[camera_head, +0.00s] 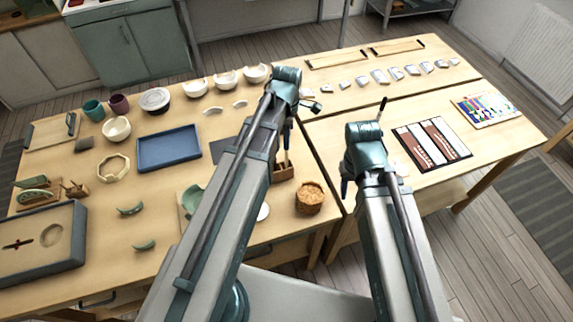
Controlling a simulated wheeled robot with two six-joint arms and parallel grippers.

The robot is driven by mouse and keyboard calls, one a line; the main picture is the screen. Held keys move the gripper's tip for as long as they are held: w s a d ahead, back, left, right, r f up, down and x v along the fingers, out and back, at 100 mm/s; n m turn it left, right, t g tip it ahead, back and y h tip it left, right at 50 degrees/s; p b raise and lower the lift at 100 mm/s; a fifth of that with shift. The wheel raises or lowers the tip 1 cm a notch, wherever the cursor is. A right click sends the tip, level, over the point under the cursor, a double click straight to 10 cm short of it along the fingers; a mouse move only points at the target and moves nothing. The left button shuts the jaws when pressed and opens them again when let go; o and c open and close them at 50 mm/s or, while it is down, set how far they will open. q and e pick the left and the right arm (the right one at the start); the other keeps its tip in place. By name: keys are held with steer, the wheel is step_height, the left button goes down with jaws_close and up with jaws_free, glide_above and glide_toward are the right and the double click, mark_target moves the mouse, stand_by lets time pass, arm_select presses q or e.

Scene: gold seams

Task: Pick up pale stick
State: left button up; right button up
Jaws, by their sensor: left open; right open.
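I cannot single out the pale stick for certain. A wooden block (284,174) with thin upright handles stands partly hidden behind my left arm, and any stick there is too small to tell. My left gripper (311,105) is small and dark at the far end of the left arm, above the table near the gap between the tables, open and with nothing seen in it. My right gripper (382,107) shows only as a thin dark part beyond the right arm's teal joint, over the right table; it is open, and most of it is hidden.
A blue tray (168,148), pale bowls (116,129) and green shards (130,209) lie on the left table. A woven basket (310,197) stands near its front edge. White shards (379,76), a dark-framed board (431,144) and a colourful panel (487,108) are at right.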

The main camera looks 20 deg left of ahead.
arm_select(q)
steer(key=shift+f+b, duration=1.35)
steer(key=shift+f, duration=0.55)
steer(key=b, duration=0.5)
glide_above(286, 165)
steer(key=f, duration=0.5)
steer(key=shift+w+f, duration=0.2)
steer(key=shift+w, duration=0.15)
steer(key=shift+r, duration=0.1)
jaws_close()
